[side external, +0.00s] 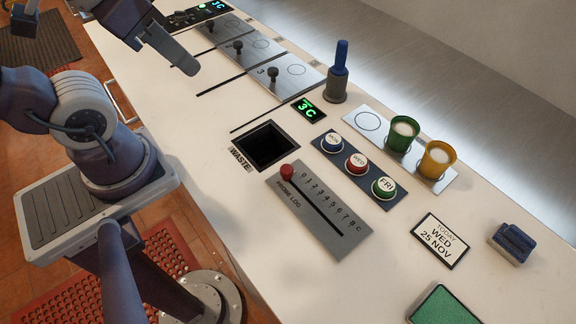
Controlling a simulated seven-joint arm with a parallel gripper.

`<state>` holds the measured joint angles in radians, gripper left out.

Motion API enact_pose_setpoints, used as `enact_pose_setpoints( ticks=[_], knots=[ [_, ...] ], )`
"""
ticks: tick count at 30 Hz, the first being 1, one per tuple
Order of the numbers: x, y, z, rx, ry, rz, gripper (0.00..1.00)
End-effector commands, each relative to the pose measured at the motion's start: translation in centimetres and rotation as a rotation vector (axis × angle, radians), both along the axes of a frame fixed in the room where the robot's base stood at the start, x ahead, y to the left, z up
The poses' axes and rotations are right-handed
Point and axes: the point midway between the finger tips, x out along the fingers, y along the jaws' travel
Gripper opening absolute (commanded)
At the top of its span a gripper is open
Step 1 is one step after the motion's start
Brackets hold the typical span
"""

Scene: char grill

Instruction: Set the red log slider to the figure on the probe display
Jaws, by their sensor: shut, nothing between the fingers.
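The red log slider knob (287,172) sits at the 0 end of its slot on the grey PROBE LOG plate (345,242). The plate's scale runs from 0 to 8 C. A small black display (309,109) with green digits reads 3 C, beside a blue-handled tool (339,70) upright in a grey holder. Another green display (217,6) at the top edge seems to read 5 C, partly cut off. My gripper (188,67) is shut and empty, above the counter at upper left, well away from the slider. Its fingers overlap in this view.
A square WASTE opening (265,146) lies just behind the slider plate. Day buttons (357,162) stand right of it, with green (401,134) and yellow (437,160) cups beyond. Several black-knobbed plates (284,77) line the back. A date card (439,240) lies at right.

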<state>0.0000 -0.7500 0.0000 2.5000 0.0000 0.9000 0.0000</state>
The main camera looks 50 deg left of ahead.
Motion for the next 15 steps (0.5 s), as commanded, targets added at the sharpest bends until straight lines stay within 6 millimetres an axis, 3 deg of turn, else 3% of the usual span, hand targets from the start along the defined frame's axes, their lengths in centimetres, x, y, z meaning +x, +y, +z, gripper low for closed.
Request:
enact_pose_setpoints(
  ticks=[11,15],
  knots=[
    [0.0,0.0,0.0,0.000,0.000,0.000,0.00],
    [1.1,-0.5,-0.3,0.023,0.044,-0.052,0.28]
  ],
)
